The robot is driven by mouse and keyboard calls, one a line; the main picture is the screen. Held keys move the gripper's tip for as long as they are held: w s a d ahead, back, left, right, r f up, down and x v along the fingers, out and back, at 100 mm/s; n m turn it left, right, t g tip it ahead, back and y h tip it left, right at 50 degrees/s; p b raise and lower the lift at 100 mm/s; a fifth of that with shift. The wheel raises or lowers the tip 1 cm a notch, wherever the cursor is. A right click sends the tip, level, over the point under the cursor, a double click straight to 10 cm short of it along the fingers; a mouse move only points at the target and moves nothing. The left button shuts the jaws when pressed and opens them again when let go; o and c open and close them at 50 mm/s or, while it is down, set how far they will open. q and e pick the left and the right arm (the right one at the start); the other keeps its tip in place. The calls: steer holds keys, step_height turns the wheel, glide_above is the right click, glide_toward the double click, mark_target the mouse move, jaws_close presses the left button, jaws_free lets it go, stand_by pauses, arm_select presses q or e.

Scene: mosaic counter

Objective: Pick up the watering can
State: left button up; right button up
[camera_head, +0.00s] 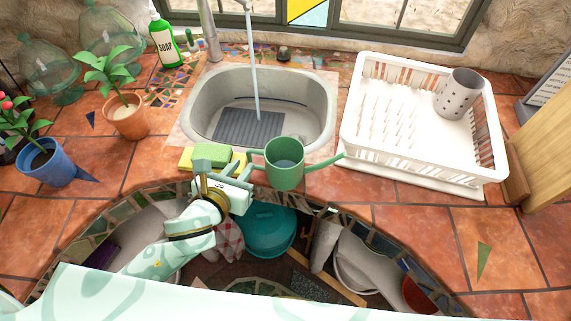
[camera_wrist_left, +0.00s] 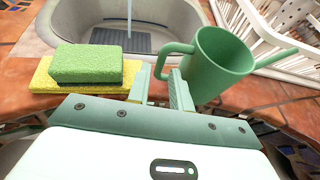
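The green watering can (camera_head: 285,164) stands upright on the tiled counter at the sink's front edge, its spout to the right and its handle to the left. It also shows in the left wrist view (camera_wrist_left: 218,66). My left gripper (camera_head: 247,171) is just left of the can, at the handle. In the left wrist view its two fingers (camera_wrist_left: 163,82) are apart, with the handle's upright part between or just beyond their tips. I see no finger closed on the handle. My right gripper is in neither view.
A green sponge (camera_wrist_left: 88,63) on a yellow sponge (camera_wrist_left: 50,83) lies close left of my gripper. The sink (camera_head: 200,110) with running water is behind. A white dish rack (camera_head: 420,170) stands right, near the spout. Potted plants (camera_head: 125,118) stand left.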

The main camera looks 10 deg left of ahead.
mark_target(250, 158)
arm_select(q)
steer(key=b+x, duration=0.1)
steer(key=x, duration=0.3)
steer(key=shift+w+d+f, duration=0.1)
steer(key=shift+w+f, duration=0.15)
steer(key=shift+w, duration=0.4)
steer(key=shift+s, duration=0.1)
jaws_close()
